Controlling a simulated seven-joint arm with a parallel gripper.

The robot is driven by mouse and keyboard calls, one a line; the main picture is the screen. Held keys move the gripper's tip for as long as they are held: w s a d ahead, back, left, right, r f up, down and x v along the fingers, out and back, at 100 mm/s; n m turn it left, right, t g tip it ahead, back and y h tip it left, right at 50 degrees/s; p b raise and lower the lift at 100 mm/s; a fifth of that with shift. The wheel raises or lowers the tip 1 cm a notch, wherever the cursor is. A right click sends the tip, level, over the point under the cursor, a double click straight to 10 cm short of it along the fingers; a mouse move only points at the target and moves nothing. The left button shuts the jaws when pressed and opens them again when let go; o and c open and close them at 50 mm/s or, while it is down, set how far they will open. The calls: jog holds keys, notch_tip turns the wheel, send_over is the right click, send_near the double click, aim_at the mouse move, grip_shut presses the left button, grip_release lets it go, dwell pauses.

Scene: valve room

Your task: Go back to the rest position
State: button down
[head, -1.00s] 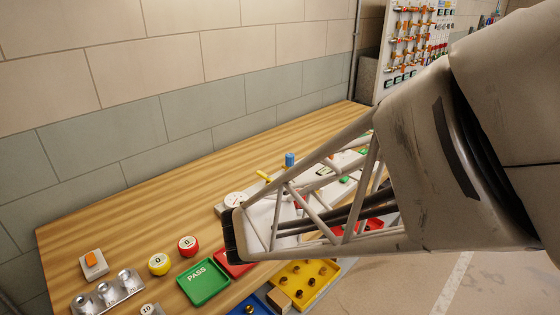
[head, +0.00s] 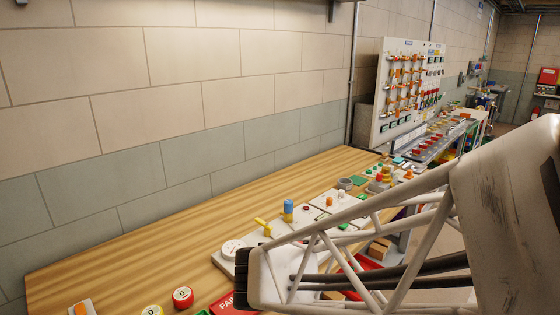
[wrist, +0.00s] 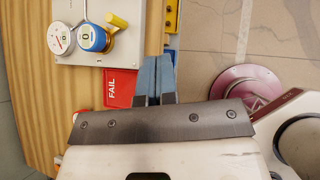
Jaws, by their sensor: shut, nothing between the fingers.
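My gripper (wrist: 156,80) shows in the wrist view, with its two blue-grey fingers together and nothing between them. It appears over the edge of the wooden bench (wrist: 36,95), next to the red FAIL tray (wrist: 118,88). I cannot tell its height. In the head view my pale lattice arm link crosses the lower right, and the gripper's fingers do not show there.
A pale plate (wrist: 125,50) on the bench carries a white gauge (wrist: 60,38), a blue knob (wrist: 90,37) and a yellow handle (wrist: 117,20). A red knob (head: 182,297) stands near the front. A valve board (head: 405,90) stands beyond.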

jog(key=s+d+r+m+g+y, duration=0.2)
jog(key=s+d+r+m, duration=0.2)
jog(key=s+d+m, duration=0.4)
jog(key=s+d+r+m+g+y, duration=0.1)
jog(key=s+d+r+m+g, duration=0.2)
jog(key=m, duration=1.7)
jog(key=shift+s+d+r+m+g+y, duration=0.35)
jog(key=shift+s+d+r, duration=0.25)
jog(key=shift+s+d, duration=1.9)
jog(key=c, duration=1.8)
grip_release()
jog(key=shift+w+d, duration=0.1)
jog(key=shift+w, duration=0.05)
